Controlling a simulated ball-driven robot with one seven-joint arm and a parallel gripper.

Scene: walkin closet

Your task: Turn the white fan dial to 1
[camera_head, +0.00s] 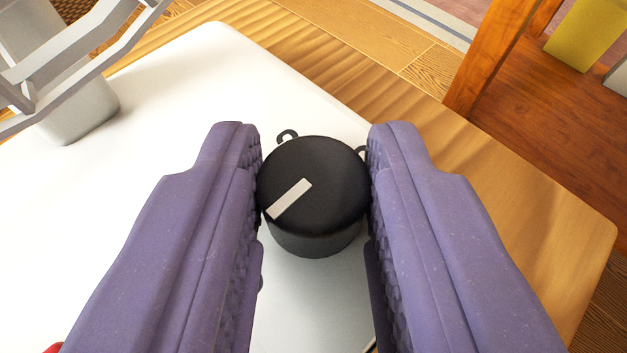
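The fan dial is a round black knob (325,170) with a white pointer bar (290,199) that runs toward the lower left. It stands on the white fan base (190,240). My gripper (314,185) has its two purple fingers on either side of the dial. Both fingers are at the dial's sides and appear to touch it. Dark marks (287,136) show behind the dial at upper left and upper right, partly hidden by it. I cannot read which numbers they are.
The fan's grey post and frame (75,105) rise at the upper left. The base rests on a wooden surface (555,240). A wooden upright (495,60) and shelf with a yellow object (588,33) stand at the upper right. A small red thing shows at the lower left edge.

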